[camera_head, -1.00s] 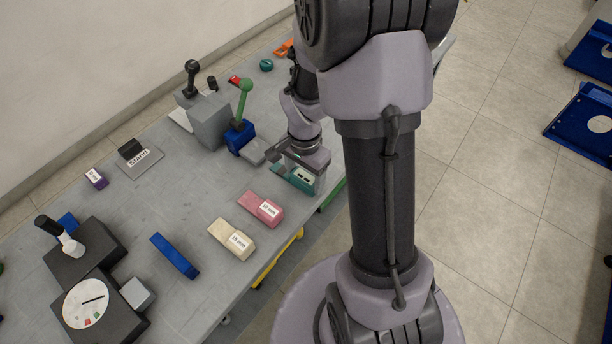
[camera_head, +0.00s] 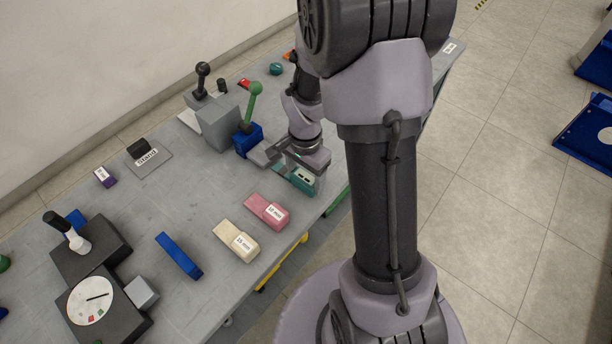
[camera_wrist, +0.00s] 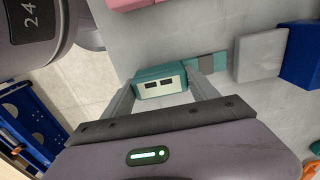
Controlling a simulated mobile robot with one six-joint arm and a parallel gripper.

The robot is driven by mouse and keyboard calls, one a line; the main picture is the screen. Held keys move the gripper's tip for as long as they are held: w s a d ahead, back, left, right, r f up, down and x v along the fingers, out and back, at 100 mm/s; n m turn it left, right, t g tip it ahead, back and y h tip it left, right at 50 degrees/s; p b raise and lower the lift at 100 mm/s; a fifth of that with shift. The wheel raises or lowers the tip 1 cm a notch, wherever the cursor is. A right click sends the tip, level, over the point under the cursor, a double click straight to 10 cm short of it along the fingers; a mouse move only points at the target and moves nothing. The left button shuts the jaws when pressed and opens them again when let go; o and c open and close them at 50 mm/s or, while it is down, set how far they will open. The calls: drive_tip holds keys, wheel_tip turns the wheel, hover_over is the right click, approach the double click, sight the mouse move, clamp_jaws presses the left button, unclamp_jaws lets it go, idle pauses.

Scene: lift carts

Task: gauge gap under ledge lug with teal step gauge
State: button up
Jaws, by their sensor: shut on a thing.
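The teal step gauge (camera_head: 301,181) is held between the fingers of my gripper (camera_wrist: 163,82), low over the table's front edge. In the wrist view the gauge (camera_wrist: 147,74) shows a pale face with two dark windows, and a narrower grey-and-teal stepped end (camera_wrist: 205,66) sticks out to the right of the fingers. That end points at the grey ledge lug (camera_wrist: 260,54) with a small gap between them in the picture. The lug (camera_head: 262,154) juts from a blue block (camera_head: 246,141) with a green ball lever (camera_head: 252,103). The space beneath the lug is hidden.
A pink block (camera_head: 267,210) and a cream block (camera_head: 236,241), both labelled, lie along the front edge. A blue bar (camera_head: 179,256), a dial fixture (camera_head: 91,302) and a grey block (camera_head: 219,124) stand on the grey table (camera_head: 190,205). Bare tabletop lies left of the gauge.

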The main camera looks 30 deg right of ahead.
drive_tip(key=shift+w, duration=0.1)
drive_tip(key=shift+w+a, duration=0.3)
drive_tip(key=shift+w, duration=0.55)
drive_tip(key=shift+w+a, duration=0.1)
drive_tip(key=shift+w, duration=0.05)
drive_tip(key=shift+w+a, duration=0.3)
drive_tip(key=shift+w, duration=0.55)
drive_tip(key=shift+w+a, duration=0.1)
drive_tip(key=shift+w, duration=0.3)
drive_tip(key=shift+w+a, duration=0.1)
drive_tip(key=shift+w, duration=0.15)
idle(0.9)
